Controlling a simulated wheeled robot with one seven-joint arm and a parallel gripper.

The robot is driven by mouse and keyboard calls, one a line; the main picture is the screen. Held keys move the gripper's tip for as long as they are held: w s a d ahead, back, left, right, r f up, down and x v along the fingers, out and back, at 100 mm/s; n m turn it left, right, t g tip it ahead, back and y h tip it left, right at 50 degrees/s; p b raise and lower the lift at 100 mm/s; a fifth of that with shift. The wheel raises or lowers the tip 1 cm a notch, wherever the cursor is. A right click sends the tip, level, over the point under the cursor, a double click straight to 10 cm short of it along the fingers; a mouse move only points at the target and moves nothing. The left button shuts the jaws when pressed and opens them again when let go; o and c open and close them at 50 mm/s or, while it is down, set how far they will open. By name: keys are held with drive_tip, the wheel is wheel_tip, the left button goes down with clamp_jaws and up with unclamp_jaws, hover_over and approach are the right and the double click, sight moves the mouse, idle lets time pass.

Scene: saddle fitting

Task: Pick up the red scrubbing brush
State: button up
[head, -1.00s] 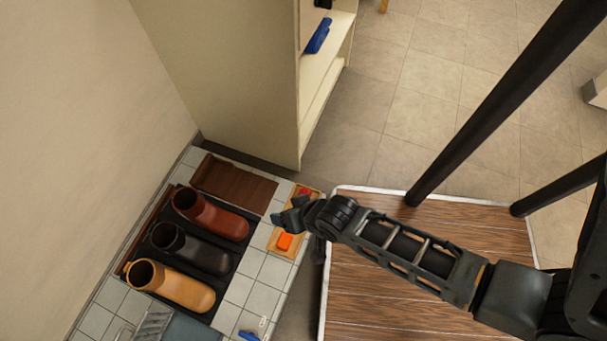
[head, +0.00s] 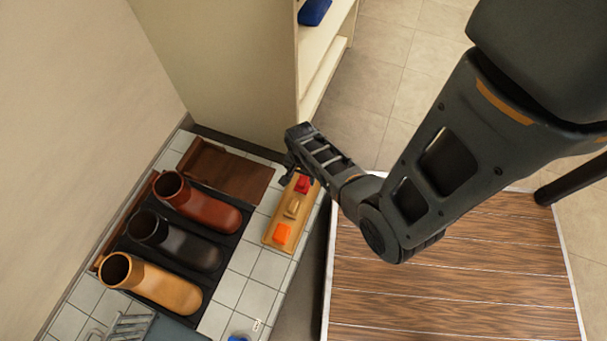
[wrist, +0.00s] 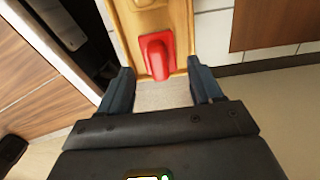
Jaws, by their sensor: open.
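The red scrubbing brush (head: 302,184) lies at the far end of a wooden tray (head: 269,236), partly hidden by my arm in the head view. In the wrist view the red brush (wrist: 157,54) lies on the tray just ahead of my gripper (wrist: 161,84). My gripper is open and empty. Its two fingers stand to the left and right of the brush's near end, with a gap on each side. In the head view my gripper (head: 289,172) is mostly hidden beside the tray's far end.
On the same tray are a tan brush (head: 292,208) and an orange brush (head: 282,234). A brown board (head: 232,172) lies behind. A cream shelf unit (head: 240,70) rises at the back.

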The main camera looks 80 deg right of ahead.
sight(303, 180)
wheel_tip(303, 180, down, 6)
drive_tip(key=b, duration=0.3)
drive_tip(key=shift+s+d+b, duration=0.1)
drive_tip(key=shift+s+b, duration=0.05)
drive_tip(key=shift+b, duration=0.15)
drive_tip(key=shift+r, duration=0.1)
drive_tip(key=shift+c, duration=0.5)
drive_tip(key=c, duration=0.7)
